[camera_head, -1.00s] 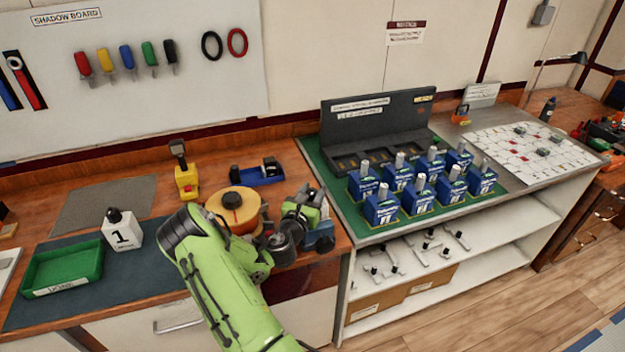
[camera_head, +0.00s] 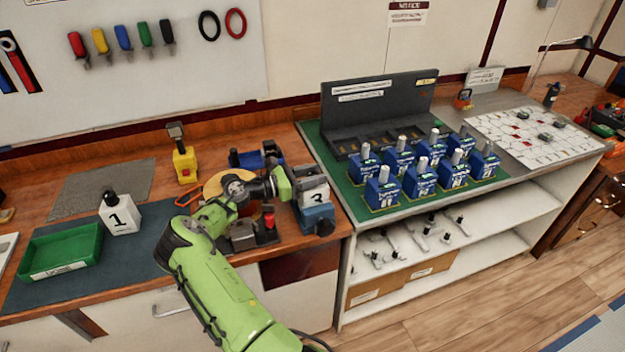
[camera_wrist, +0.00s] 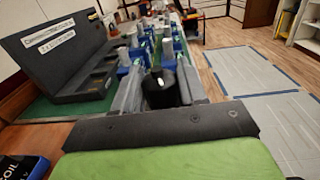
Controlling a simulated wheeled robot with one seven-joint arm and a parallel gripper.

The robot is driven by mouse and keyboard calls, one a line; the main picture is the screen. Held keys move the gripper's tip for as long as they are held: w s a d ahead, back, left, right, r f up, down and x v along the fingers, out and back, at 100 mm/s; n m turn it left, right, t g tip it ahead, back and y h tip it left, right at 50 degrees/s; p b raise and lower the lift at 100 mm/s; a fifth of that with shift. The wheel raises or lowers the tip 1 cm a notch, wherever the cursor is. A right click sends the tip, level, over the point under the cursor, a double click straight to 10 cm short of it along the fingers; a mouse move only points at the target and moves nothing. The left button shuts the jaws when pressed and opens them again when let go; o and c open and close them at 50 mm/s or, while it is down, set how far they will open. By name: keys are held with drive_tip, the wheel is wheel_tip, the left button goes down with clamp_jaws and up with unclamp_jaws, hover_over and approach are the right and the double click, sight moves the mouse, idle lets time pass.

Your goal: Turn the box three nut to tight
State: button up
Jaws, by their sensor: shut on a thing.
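Box three (camera_head: 314,196), a white block marked 3, sits in a blue vise (camera_head: 318,219) at the right end of the wooden bench. My gripper (camera_wrist: 159,92) reaches it from the left, level with the block. In the wrist view its two grey fingers are shut on a round black nut (camera_wrist: 159,84) with a small white mark. The nut is hidden behind my green wrist in the head view. How tight it is cannot be told.
White box one (camera_head: 120,214) with a black knob stands upright beside a green tray (camera_head: 62,252) on the left. A yellow-based tool (camera_head: 185,165) and a blue holder (camera_head: 257,158) are behind my arm. Blue breakers (camera_head: 382,190) stand in rows on the right-hand counter.

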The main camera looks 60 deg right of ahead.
drive_tip(key=shift+m+g+y+b, duration=0.35)
drive_tip(key=shift+m+g+y, duration=0.15)
drive_tip(key=shift+g+y, duration=0.1)
drive_tip(key=o, duration=1)
drive_tip(key=shift+a, duration=0.1)
drive_tip(key=shift+c, duration=0.2)
drive_tip(key=shift+w, duration=0.1)
drive_tip(key=v, duration=1.5)
drive_tip(key=shift+w+a+b, duration=0.2)
drive_tip(key=shift+a+b, duration=0.1)
